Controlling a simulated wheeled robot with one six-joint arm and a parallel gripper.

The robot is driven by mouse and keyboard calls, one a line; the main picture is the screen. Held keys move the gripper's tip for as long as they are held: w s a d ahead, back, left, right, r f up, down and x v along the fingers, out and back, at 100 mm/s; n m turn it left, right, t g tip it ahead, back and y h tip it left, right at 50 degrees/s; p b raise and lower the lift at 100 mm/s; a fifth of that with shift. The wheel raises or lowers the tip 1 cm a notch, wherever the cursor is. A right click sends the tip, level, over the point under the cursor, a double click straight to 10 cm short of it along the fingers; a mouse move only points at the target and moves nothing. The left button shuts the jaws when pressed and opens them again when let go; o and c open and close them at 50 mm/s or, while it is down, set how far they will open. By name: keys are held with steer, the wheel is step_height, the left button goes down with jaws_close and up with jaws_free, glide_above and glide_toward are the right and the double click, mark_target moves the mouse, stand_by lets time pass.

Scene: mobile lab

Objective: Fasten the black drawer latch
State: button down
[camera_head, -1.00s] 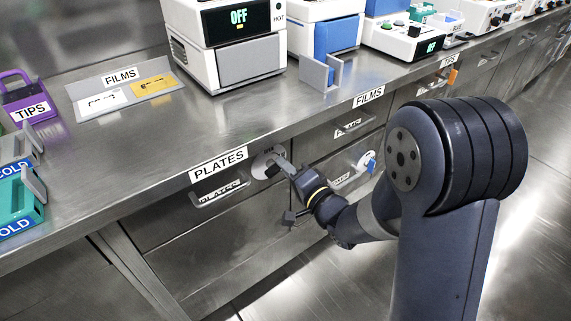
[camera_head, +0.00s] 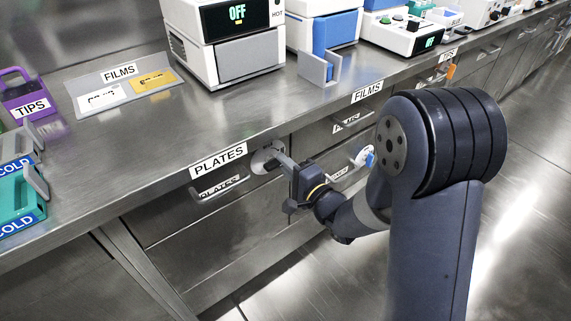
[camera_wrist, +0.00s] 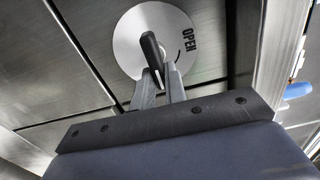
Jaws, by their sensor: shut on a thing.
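The black latch (camera_wrist: 151,52) is a dark lever on a round pale disc (camera_wrist: 128,28) marked OPEN, on the front of the plates drawer. In the wrist view the lever stands slightly tilted at the middle of the disc. My gripper (camera_wrist: 160,73) is shut on the lever's lower end. In the head view the disc (camera_head: 262,160) sits right of the plates drawer handle (camera_head: 218,188), and my gripper (camera_head: 283,164) reaches it from the right. The fingers partly hide the latch there.
The counter edge with the PLATES label (camera_head: 219,160) overhangs the drawer. Another drawer with a white disc and blue latch (camera_head: 370,158) is to the right, close to my arm. Devices (camera_head: 235,60) stand on the counter. The floor at right is clear.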

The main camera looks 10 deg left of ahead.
steer(key=c, duration=1.4)
jaws_free()
steer(key=shift+c, duration=0.2)
steer(key=p+v, duration=0.1)
steer(key=v, duration=1)
steer(key=shift+w+a, duration=0.1)
steer(key=b+x, duration=0.1)
steer(key=x, duration=0.9)
steer(key=shift+w+a, duration=0.25)
steer(key=shift+a, duration=0.05)
